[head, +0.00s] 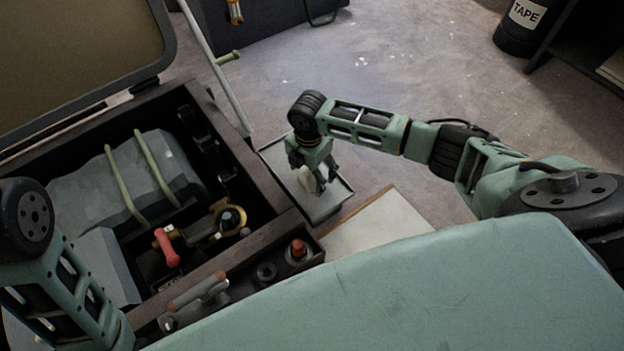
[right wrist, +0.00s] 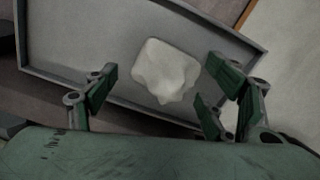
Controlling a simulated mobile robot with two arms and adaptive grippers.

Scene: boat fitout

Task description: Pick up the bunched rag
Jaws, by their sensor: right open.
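The bunched rag (right wrist: 165,70) is a small off-white lump lying in a shallow grey tray (right wrist: 90,55). In the head view the rag (head: 308,180) is partly hidden by my right gripper (head: 318,184), which points down over the tray (head: 330,205). In the right wrist view my right gripper (right wrist: 155,100) is open, with its fingers apart on either side of the rag's near end. I cannot tell whether a finger touches it. My left arm comes in at the lower left, and its gripper is not in view.
An open dark toolbox (head: 235,150) stands left of the tray, holding a grey strapped bundle (head: 100,190) and a red-handled tool (head: 166,247). A pale board (head: 380,228) lies right of the tray. A black tape container (head: 522,28) stands far right. Floor behind is mostly clear.

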